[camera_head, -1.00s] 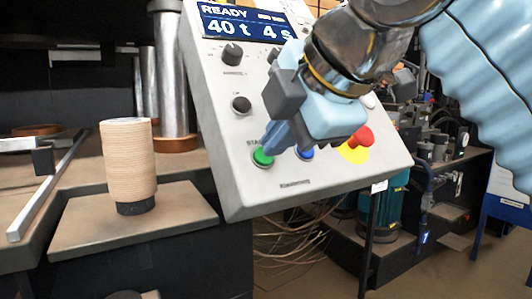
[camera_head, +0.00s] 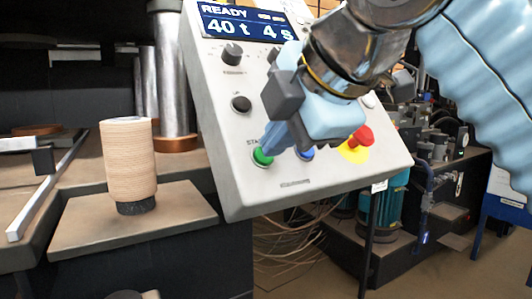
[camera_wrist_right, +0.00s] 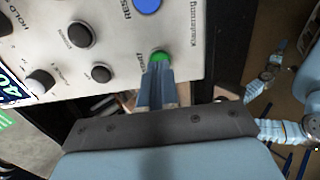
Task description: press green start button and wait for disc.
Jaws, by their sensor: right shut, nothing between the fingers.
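The green start button (camera_head: 262,156) sits at the lower left of the tilted control panel (camera_head: 235,190). My right gripper (camera_head: 268,146) is shut and empty, its fingertips at the upper edge of the button. In the right wrist view the green button (camera_wrist_right: 160,56) shows just beyond the tips of the closed fingers (camera_wrist_right: 159,68); whether they touch it I cannot tell. The display (camera_head: 246,24) reads READY, 40 t and 4 s. A tall stack of tan discs (camera_head: 128,160) stands on a dark core on a shelf at the left. My left gripper is out of view.
A blue button (camera_head: 304,154) and a red emergency knob (camera_head: 362,136) on yellow lie right of the green button. Black knobs (camera_head: 241,104) are above it. Metal columns (camera_head: 172,80) stand behind the stack. Machinery and cables fill the right background.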

